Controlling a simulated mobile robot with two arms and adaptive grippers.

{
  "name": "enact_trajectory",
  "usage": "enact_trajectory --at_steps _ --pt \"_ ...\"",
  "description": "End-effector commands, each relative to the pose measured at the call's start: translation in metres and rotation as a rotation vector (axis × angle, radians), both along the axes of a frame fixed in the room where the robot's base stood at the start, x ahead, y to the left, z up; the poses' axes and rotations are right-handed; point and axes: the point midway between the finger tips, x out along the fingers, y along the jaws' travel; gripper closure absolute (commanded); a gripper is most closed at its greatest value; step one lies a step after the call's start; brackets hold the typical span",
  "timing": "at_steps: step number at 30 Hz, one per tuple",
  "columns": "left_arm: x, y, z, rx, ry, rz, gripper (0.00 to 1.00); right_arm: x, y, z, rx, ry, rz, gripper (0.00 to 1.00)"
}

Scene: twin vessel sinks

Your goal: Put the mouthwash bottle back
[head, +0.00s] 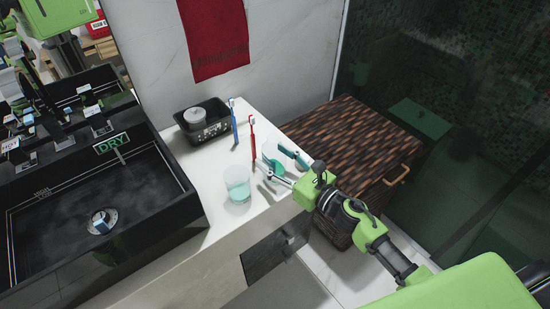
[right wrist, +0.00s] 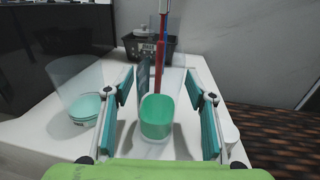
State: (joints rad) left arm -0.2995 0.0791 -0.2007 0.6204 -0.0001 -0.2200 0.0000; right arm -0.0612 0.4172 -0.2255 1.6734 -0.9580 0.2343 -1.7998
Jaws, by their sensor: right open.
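The mouthwash bottle, clear with green liquid (right wrist: 156,118), stands on the white counter between the fingers of my right gripper (right wrist: 162,108). The fingers are spread, one on each side, with a gap to the bottle. In the head view my right gripper (head: 282,167) reaches in from the lower right to the counter's right end and partly covers the bottle (head: 275,170). My left gripper is not in view.
A clear cup with teal liquid (head: 237,185) stands left of the gripper. A blue toothbrush (head: 235,124) and a red toothbrush (head: 252,137) stand behind. A black basket (head: 203,120) is at the back. The black sink (head: 100,190) lies left.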

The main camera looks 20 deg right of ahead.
Motion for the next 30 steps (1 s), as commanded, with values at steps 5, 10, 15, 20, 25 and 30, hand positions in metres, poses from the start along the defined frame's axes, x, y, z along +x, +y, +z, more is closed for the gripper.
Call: enact_trajectory --at_steps 5,10,15,20,25,30 --pt "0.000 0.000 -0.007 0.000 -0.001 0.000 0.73 -0.022 -0.011 -0.003 -0.001 0.003 0.000 0.49" --pt "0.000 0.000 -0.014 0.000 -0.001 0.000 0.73 -0.046 -0.023 -0.002 -0.001 0.002 0.000 0.49" --pt "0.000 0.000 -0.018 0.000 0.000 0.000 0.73 -0.062 -0.032 -0.001 0.000 0.001 0.000 0.49" --pt "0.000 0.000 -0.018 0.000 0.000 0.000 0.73 -0.067 -0.034 0.001 0.000 0.000 0.000 0.49" --pt "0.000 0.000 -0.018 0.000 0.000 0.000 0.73 -0.067 -0.035 0.001 0.000 0.000 0.000 0.49" --pt "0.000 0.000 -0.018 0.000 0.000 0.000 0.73 -0.067 -0.034 0.001 0.000 0.000 0.000 0.49"
